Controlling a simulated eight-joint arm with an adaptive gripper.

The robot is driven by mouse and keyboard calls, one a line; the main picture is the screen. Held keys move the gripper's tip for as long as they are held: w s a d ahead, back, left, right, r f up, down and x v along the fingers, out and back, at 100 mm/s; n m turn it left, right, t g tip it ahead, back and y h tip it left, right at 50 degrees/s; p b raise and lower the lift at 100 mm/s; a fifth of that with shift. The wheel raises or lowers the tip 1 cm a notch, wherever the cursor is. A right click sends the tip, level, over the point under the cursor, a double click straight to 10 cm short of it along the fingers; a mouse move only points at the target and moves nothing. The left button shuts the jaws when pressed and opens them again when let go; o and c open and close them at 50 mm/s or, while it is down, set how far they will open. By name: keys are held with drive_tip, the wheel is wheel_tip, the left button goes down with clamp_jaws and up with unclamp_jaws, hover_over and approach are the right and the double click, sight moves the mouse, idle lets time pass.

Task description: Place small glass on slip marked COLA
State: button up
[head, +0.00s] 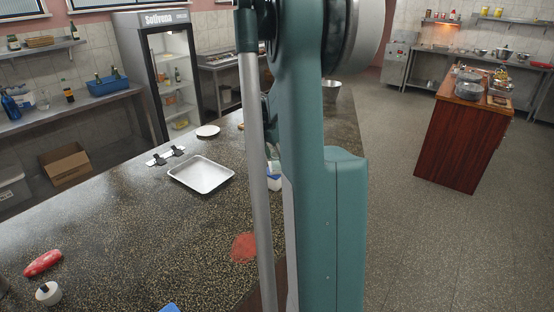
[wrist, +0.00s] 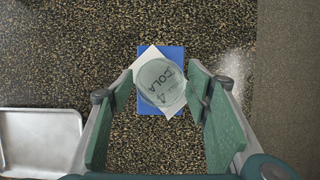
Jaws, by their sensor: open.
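In the wrist view, a small clear glass (wrist: 161,82) is seen from above over a white slip (wrist: 149,54) set at an angle on a blue rectangle (wrist: 176,51). The letters COLA and a 4 show through the glass. The glass looks upright and covers the middle of the slip. My gripper (wrist: 159,84) is open, with one green-padded finger on each side of the glass and gaps visible on both sides. I cannot tell how high the fingertips are.
A metal tray (head: 201,175) lies on the speckled counter (head: 120,225); it also shows in the wrist view (wrist: 40,140). A red-handled item (head: 43,263), a small white round item (head: 48,293) and a white plate (head: 208,131) are on the counter. The counter edge runs along the wrist view's right.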

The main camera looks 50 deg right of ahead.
drive_tip(key=p+v, duration=0.1)
drive_tip(key=v, duration=1)
idle(0.5)
drive_tip(key=shift+a, duration=0.1)
drive_tip(key=s+a+r+m+t, duration=0.15)
drive_tip(key=a+m, duration=0.25)
drive_tip(key=a, duration=1.1)
drive_tip(key=w+a+r+m+t, duration=0.1)
drive_tip(key=a+r+m+t, duration=0.2)
drive_tip(key=a, duration=1.2)
drive_tip(key=s+a+f+m+t+y, duration=0.1)
drive_tip(key=s+a+m, duration=0.4)
drive_tip(key=a, duration=0.8)
drive_tip(key=s+a+f+m+t+y, duration=0.1)
drive_tip(key=s+a+f+m+y, duration=0.2)
drive_tip(key=s+a, duration=0.6)
drive_tip(key=a+f+m, duration=0.2)
drive_tip(key=a+m, duration=0.1)
drive_tip(key=a, duration=0.2)
drive_tip(key=shift+s+t, duration=0.35)
drive_tip(key=shift+s, duration=0.05)
drive_tip(key=shift+a, duration=0.1)
